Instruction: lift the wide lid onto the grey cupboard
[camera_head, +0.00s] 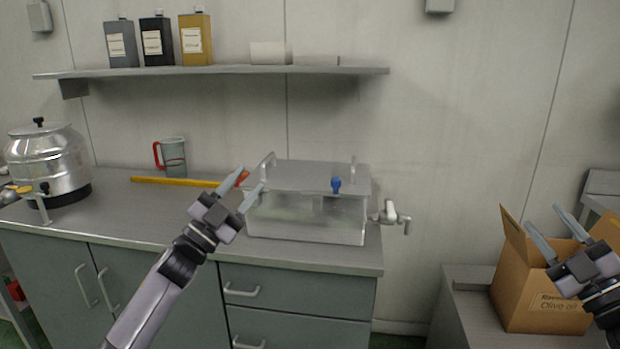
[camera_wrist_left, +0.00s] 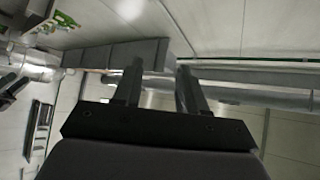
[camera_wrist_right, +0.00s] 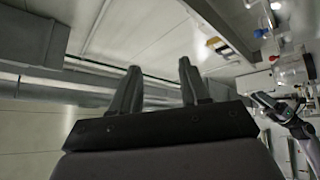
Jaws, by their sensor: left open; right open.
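The wide lid (camera_head: 308,176) is a flat grey plate with an upright handle at its left end and one at its right end. It lies on a clear tank (camera_head: 305,220) at the right end of the worktop. My left gripper (camera_head: 250,183) is open and empty, in front of the tank's left side in the head view; whether it touches cannot be told. My right gripper (camera_head: 543,217) is open and empty, in front of a cardboard box. A low grey cupboard (camera_head: 462,305) stands at the lower right, partly out of frame.
The cardboard box (camera_head: 540,310) stands open on the low grey cupboard's right part. A tap (camera_head: 390,214) juts from the tank's right side. A yellow bar (camera_head: 172,181), a jug (camera_head: 173,158) and a metal urn (camera_head: 48,165) are on the worktop. A shelf (camera_head: 220,72) hangs above.

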